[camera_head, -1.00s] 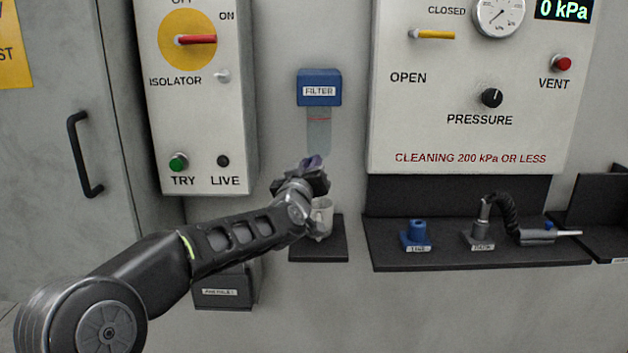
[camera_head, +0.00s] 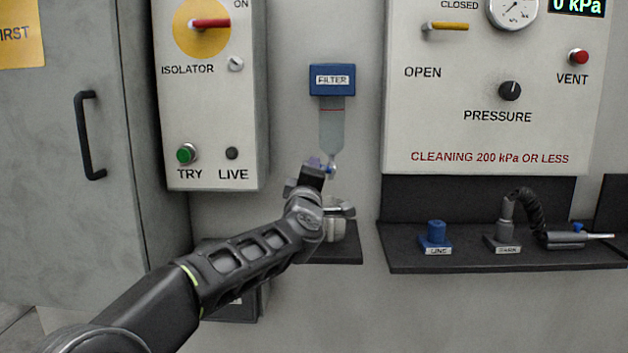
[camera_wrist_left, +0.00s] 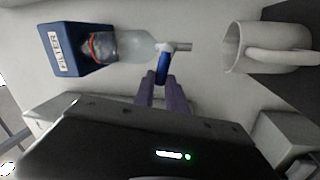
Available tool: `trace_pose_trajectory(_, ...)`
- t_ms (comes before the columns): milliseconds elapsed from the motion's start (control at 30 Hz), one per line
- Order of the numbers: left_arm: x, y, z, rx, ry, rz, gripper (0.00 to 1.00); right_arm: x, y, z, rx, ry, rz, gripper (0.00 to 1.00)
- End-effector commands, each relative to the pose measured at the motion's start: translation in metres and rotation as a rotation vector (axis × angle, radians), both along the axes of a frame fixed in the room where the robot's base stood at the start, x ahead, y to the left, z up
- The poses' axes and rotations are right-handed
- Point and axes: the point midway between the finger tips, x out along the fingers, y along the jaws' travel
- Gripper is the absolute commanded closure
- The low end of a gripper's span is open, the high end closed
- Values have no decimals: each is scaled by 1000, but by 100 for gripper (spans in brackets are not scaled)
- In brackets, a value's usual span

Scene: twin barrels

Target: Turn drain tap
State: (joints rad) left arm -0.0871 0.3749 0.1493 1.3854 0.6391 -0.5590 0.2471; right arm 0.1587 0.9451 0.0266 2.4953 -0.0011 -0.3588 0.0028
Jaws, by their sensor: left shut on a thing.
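The filter (camera_head: 332,80) hangs on the wall, with a blue head and a clear bowl. At the bowl's bottom is the drain tap, a pale spout with a blue handle (camera_head: 329,166). In the left wrist view the blue handle (camera_wrist_left: 162,68) sits between the purple-grey fingertips of my left gripper (camera_wrist_left: 161,82), which is shut on it. In the head view my left gripper (camera_head: 320,168) reaches up to the tap from below left and partly hides it. A white mug (camera_head: 335,230) stands under the filter, partly hidden by my wrist; it also shows in the wrist view (camera_wrist_left: 268,47).
The mug is on a small dark shelf (camera_head: 350,254). The isolator box (camera_head: 212,110) is to the left. The pressure panel (camera_head: 430,120) and a shelf with blue and grey fittings (camera_head: 470,262) are to the right. The gauge display reads 0 kPa.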

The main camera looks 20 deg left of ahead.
Motion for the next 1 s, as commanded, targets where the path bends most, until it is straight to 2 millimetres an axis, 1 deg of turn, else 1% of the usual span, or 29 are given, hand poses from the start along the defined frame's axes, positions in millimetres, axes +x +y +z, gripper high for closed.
trace_pose_trajectory(33,0,0,-7,-39,-9,0,100,2,-2,-9,-3,-3,-5,64)
trace_pose_trajectory(100,0,0,-9,-90,-22,0,100,3,-3,-13,-5,-6,-8,64)
trace_pose_trajectory(400,0,0,-13,-234,-59,1,100,7,-7,-24,-10,-12,-16,64)
trace_pose_trajectory(600,0,0,-13,-265,-66,1,100,8,-7,-25,-11,-13,-18,64)
trace_pose_trajectory(933,0,0,-13,-268,-66,0,100,8,-7,-25,-11,-13,-18,64)
trace_pose_trajectory(967,0,0,-13,-268,-66,0,83,8,-7,-25,-11,-13,-18,64)
trace_pose_trajectory(1000,0,0,-13,-268,-66,0,80,8,-7,-25,-11,-13,-18,64)
